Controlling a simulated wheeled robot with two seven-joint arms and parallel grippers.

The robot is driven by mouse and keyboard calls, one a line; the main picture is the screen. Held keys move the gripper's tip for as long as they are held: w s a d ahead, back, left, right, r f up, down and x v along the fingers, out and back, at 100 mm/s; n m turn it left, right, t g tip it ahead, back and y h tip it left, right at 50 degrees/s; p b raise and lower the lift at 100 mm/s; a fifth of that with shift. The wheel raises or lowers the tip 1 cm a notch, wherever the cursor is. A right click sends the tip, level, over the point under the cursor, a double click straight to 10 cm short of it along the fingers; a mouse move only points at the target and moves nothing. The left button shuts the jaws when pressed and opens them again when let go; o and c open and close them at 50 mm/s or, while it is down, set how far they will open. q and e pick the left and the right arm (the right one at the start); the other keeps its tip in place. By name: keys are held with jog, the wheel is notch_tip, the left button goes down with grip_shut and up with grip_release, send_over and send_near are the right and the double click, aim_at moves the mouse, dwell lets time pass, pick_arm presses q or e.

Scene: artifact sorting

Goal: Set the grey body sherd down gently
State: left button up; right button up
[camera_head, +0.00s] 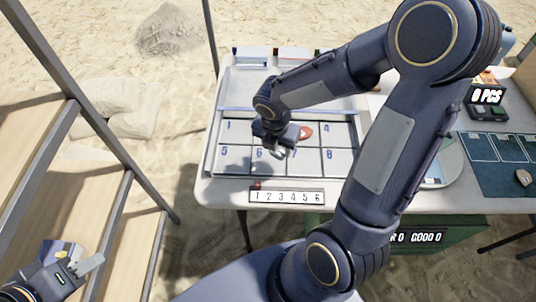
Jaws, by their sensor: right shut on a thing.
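My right gripper (279,150) is over the numbered tray (239,134), in the front middle, around the cells marked 6 and 7. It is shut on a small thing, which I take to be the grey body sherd. The sherd is mostly hidden by the fingers, and I cannot tell whether it touches the tray. A reddish-orange sherd (306,132) lies just right of the gripper, by the cell marked 3. My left gripper (82,264) is at the lower left, away from the table; its opening does not show clearly.
A numbered scale strip (287,196) lies on the white table in front of the tray. A scale with a "0 PCS" display (487,96) and a dark mat (500,160) with a small stone-like piece (523,177) are at right. Wooden shelves (125,235) stand left.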

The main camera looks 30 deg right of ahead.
aim_at(269, 159)
jog(key=w+f, duration=0.1)
jog(key=f, duration=0.1)
jog(key=w+a+f, duration=0.1)
jog(key=w+f, duration=0.1)
jog(key=shift+a, duration=0.1)
jog(key=shift+f+b, duration=0.55)
jog(key=shift+f, duration=0.85)
jog(key=shift+f, duration=0.1)
jog(key=o, duration=0.5)
jog(key=shift+f, duration=0.1)
jog(key=shift+o, duration=0.9)
